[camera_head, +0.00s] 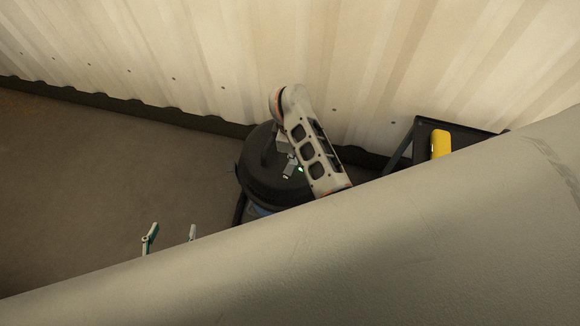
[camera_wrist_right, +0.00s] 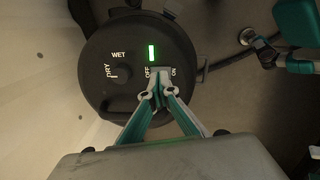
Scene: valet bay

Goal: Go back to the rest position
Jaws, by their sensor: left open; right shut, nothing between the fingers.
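A black round vacuum head (camera_head: 256,178) stands by the wall in the head view, partly behind my right arm. In the right wrist view its top (camera_wrist_right: 125,45) shows a WET/DRY knob (camera_wrist_right: 118,72), a lit green light (camera_wrist_right: 152,52) and an OFF/ON switch (camera_wrist_right: 158,73). My right gripper (camera_wrist_right: 160,95) is shut and empty, its tips close to or touching the switch; I cannot tell which. My left gripper (camera_head: 172,230) is open and empty at the lower left of the head view, left of the vacuum. Its base is hidden.
A large pale curved surface (camera_head: 370,250) crosses the front of the head view and hides much below. A dark stand (camera_head: 421,131) with a yellow item (camera_head: 440,143) stands right of the vacuum. A corrugated wall (camera_head: 200,55) runs behind. The floor (camera_head: 80,180) at left looks clear.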

